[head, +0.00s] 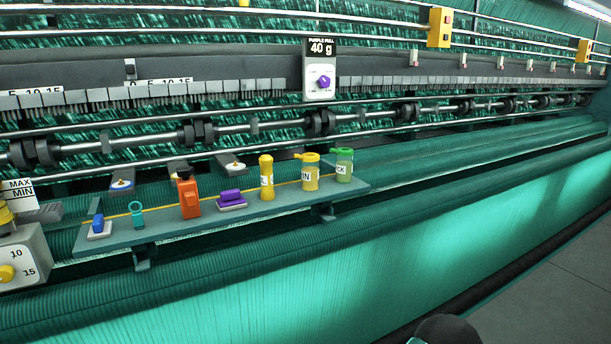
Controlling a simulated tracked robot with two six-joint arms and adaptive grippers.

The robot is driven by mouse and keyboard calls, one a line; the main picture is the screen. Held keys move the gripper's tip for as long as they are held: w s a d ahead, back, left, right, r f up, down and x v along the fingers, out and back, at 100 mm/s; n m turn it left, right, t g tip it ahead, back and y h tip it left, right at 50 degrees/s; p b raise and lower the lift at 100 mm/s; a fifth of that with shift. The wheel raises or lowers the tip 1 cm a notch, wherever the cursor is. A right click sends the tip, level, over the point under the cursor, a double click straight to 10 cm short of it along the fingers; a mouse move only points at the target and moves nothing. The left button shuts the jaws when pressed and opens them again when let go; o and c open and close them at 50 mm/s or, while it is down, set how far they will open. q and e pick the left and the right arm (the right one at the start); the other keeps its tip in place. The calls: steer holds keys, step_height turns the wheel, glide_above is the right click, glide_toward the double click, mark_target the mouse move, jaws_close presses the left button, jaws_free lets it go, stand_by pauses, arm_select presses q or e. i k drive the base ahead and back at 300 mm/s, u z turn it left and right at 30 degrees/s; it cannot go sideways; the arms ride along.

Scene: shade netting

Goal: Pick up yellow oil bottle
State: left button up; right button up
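A slim upright yellow bottle (266,178) with a white label stands near the middle of a narrow grey-green shelf (160,226). Its label is too small to read. To its right stands a wider yellow tub (311,173) with a lid and a white label ending in "IN". The frame does not make certain which of the two yellow containers is the oil bottle; the slim one looks more like a bottle. Neither of my grippers is in view.
The shelf also holds a green tub (344,166), a purple block (231,199), an orange tool (188,196), a teal ring piece (137,214) and a blue piece (98,225). Machine rollers and bars run behind. Green netting (400,255) hangs in front; grey floor (570,285) lies right.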

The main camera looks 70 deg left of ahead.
mark_target(265, 162)
steer(key=z, duration=0.2)
steer(key=i, duration=0.85)
steer(key=u, duration=3.55)
steer(key=i, duration=1.1)
